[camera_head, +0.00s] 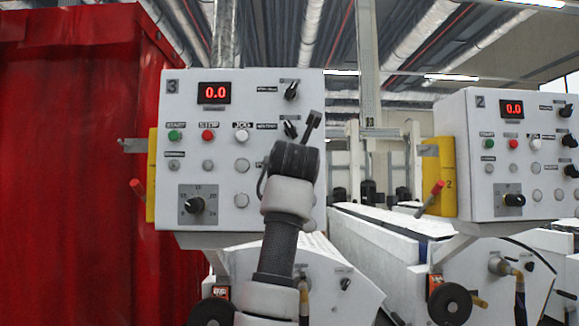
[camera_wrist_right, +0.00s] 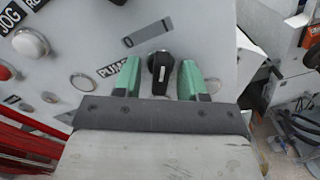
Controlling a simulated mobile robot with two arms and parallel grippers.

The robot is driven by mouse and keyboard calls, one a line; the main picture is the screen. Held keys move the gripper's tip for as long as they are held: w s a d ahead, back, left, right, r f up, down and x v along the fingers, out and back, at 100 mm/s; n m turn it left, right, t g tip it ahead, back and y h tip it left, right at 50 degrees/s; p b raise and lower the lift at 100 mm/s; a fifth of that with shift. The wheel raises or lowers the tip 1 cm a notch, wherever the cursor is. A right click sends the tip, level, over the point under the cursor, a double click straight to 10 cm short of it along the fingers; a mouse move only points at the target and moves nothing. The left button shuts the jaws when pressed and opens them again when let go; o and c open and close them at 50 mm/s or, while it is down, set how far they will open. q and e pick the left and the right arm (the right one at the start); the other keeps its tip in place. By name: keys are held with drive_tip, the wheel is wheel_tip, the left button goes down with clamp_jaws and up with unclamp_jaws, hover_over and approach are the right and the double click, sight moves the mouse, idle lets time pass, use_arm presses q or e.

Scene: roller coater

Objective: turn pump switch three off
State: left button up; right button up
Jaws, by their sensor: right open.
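The number 3 control panel (camera_head: 225,105) stands left of centre in the head view. My right gripper (camera_head: 309,135) is at its right side and covers part of its lower right area. In the right wrist view, a black rotary switch (camera_wrist_right: 160,66) with a white pointer mark sits on the panel next to a partly hidden label starting "PUM". My right gripper's green fingertips (camera_wrist_right: 159,84) are open, one on each side of this switch. Whether they touch it cannot be told. In the head view this switch is hidden behind my gripper. My left gripper is not in view.
Two other black knobs, an upper one (camera_head: 291,90) and a lower one (camera_head: 290,129), sit on the panel's right side. A white JOG button (camera_head: 241,134) is to their left. A number 2 panel (camera_head: 512,150) stands at right. A red curtain (camera_head: 75,160) fills the left.

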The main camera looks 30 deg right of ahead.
clamp_jaws()
drive_tip(key=shift+n, duration=0.3)
drive_tip(key=shift+f+n+b, duration=0.15)
drive_tip(key=shift+n+b, duration=0.8)
drive_tip(key=shift+n, duration=0.15)
drive_tip(key=n+b, duration=0.2)
drive_tip(key=n, duration=0.1)
drive_tip(key=shift+s+d+n, duration=0.1)
drive_tip(key=shift+n, duration=0.3)
drive_tip(key=n+b, duration=0.2)
drive_tip(key=n, duration=0.3)
drive_tip(key=shift+d, duration=0.1)
drive_tip(key=shift+n, duration=0.4)
